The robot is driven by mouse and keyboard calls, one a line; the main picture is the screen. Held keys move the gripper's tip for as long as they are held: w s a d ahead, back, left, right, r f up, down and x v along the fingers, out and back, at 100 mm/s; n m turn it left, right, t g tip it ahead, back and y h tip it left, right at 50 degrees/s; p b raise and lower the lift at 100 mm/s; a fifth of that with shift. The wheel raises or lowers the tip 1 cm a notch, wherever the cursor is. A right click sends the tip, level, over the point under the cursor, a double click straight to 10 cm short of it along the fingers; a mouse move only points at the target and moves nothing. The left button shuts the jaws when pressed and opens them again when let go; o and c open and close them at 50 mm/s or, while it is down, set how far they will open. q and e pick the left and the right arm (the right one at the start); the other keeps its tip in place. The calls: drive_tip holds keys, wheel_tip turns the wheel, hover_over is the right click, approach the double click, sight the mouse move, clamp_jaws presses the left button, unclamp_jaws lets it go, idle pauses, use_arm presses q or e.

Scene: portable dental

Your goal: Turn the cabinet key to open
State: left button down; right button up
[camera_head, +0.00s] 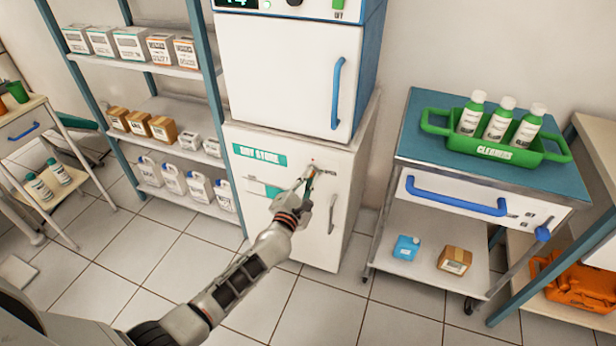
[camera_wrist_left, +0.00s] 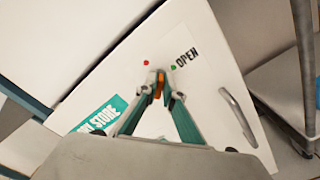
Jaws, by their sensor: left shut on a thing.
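The white cabinet (camera_head: 345,190) stands low in the middle of the head view, with a green label ending in "STORE" on its front and a grey handle (camera_head: 332,213) at the right. In the left wrist view, its door (camera_wrist_left: 205,55) carries a red dot (camera_wrist_left: 145,62), a green dot (camera_wrist_left: 173,67) and the word "OPEN" (camera_wrist_left: 187,59). My left gripper (camera_head: 310,172) reaches the upper door. In the left wrist view, its fingertips (camera_wrist_left: 160,84) are closed around a small orange piece, apparently the key (camera_wrist_left: 158,86). The fingers hide the keyhole. My right gripper is not in view.
A white unit with a blue handle (camera_head: 337,93) sits on top of the cabinet. A shelf rack (camera_head: 175,70) with boxes and jugs stands left. A blue-topped cart (camera_head: 420,135) with a green bottle carrier (camera_head: 435,122) stands right. The floor in front is clear.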

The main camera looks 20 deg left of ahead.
use_arm(q)
drive_tip(key=shift+d+f+m+p, duration=0.1)
drive_tip(key=shift+m+p, duration=0.15)
drive_tip(key=shift+m, duration=1.1)
drive_tip(key=shift+a+f+m+p, duration=0.1)
drive_tip(key=shift+m+p, duration=0.1)
drive_tip(key=shift+m, duration=1.1)
drive_tip(key=shift+d+f+m+p, duration=0.1)
drive_tip(key=shift+m+p, duration=0.15)
drive_tip(key=shift+m, duration=1.1)
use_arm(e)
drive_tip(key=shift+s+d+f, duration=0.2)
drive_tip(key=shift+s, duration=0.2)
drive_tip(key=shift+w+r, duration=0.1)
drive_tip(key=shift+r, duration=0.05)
use_arm(q)
drive_tip(key=c, duration=2.2)
unclamp_jaws()
drive_tip(key=s, duration=1.2)
drive_tip(key=shift+a, duration=0.25)
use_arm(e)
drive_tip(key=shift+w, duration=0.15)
